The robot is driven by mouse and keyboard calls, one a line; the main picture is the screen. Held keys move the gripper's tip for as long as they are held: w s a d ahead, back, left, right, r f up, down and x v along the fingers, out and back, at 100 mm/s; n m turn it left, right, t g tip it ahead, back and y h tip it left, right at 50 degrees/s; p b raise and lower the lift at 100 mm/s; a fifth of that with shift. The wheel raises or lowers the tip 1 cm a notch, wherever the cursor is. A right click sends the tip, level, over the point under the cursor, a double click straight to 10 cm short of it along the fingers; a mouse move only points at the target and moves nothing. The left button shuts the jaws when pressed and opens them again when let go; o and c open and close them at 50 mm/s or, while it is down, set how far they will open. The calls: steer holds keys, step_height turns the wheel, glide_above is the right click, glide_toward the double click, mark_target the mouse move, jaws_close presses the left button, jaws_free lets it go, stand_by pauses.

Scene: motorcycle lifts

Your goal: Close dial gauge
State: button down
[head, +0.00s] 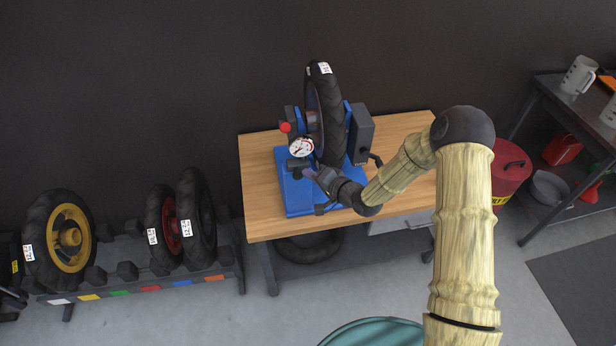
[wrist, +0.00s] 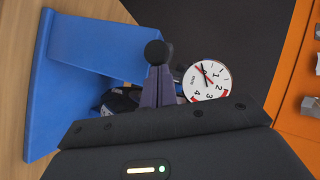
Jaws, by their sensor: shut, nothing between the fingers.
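The dial gauge (head: 301,147) has a round white face with red marks and a needle. It sits at the left of the tyre on the blue stand (head: 298,197). In the wrist view the gauge (wrist: 207,81) is just right of my fingers, its face turned toward the camera. My gripper (head: 311,173) is just below the gauge in the head view. In the wrist view its fingers (wrist: 158,84) are together and empty. A black round knob (wrist: 157,52) shows right at the fingertips; I cannot tell whether they touch. The gauge's mount is partly hidden behind the fingers.
The upright tyre (head: 333,120) stands on the stand behind my gripper. The stand is on a wooden table (head: 262,205) with bare wood around it. A red knob (head: 285,127) is left of the gauge. A tyre rack (head: 140,278) is at left, a dark shelf (head: 555,95) at right.

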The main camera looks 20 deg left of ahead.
steer(key=shift+s+a, duration=0.25)
steer(key=shift+a, duration=0.1)
steer(key=shift+r, duration=0.1)
steer(key=s+d+r, duration=0.1)
steer(key=d+r, duration=0.1)
steer(key=d, duration=0.4)
steer(key=s+d+r+b, duration=0.1)
steer(key=s+d+r, duration=0.1)
steer(key=d, duration=0.4)
steer(key=shift+d+r, duration=0.15)
steer(key=shift+r, duration=0.25)
